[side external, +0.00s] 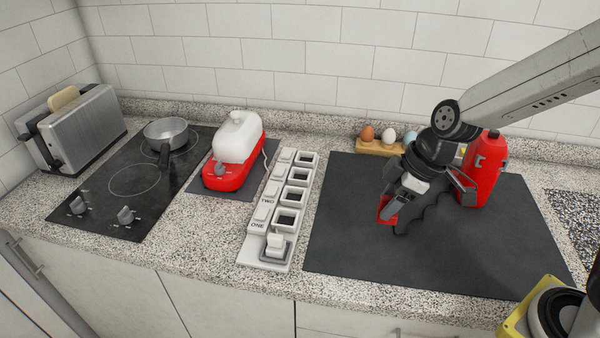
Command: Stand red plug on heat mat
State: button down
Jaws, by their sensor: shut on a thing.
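My gripper (396,218) points down over the large dark mat (345,240) on the right. It is shut on a small red piece, which I take to be the red plug (384,208). Only part of it shows at the left of the fingers; the rest is hidden. I cannot tell whether it touches the mat. A smaller dark mat (257,183) lies under a red and white appliance (235,150). I cannot tell from the picture which mat is the heat mat.
A white socket strip (254,247) stands left of the large mat, with a white plug (276,245) at its near end. A red canister (484,172) stands close behind my gripper. Eggs sit in a wooden holder (376,148). The large mat's front left is clear.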

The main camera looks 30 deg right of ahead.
jog(key=shift+s+d+f, duration=0.1)
jog(key=shift+s+d, duration=0.05)
jog(key=shift+s, duration=0.8)
jog(key=shift+s+d+f, duration=0.1)
jog(key=shift+s+d, duration=0.05)
jog(key=shift+s, duration=0.8)
jog(key=shift+w+f, duration=0.1)
jog(key=shift+w, duration=0.05)
jog(key=shift+w+a+f, duration=0.1)
jog(key=shift+w+f, duration=0.1)
jog(key=shift+w, duration=0.2)
jog(key=shift+w+a+f, duration=0.1)
jog(key=shift+w+f, duration=0.05)
jog(key=shift+w, duration=0.25)
jog(key=w+f, duration=0.2)
jog(key=w, duration=0.1)
jog(key=w+a+f, duration=0.1)
jog(key=w+f, duration=0.1)
jog(key=w, duration=0.1)
jog(key=w+a+f, duration=0.1)
jog(key=w+f, duration=0.2)
jog(key=w, duration=0.1)
jog(key=shift+w+a+f, duration=0.1)
jog(key=shift+w+f, duration=0.55)
jog(key=shift+f, duration=0.1)
jog(key=shift+w+f, duration=0.1)
jog(key=shift+w+f, duration=0.15)
jog(key=shift+f, duration=1.55)
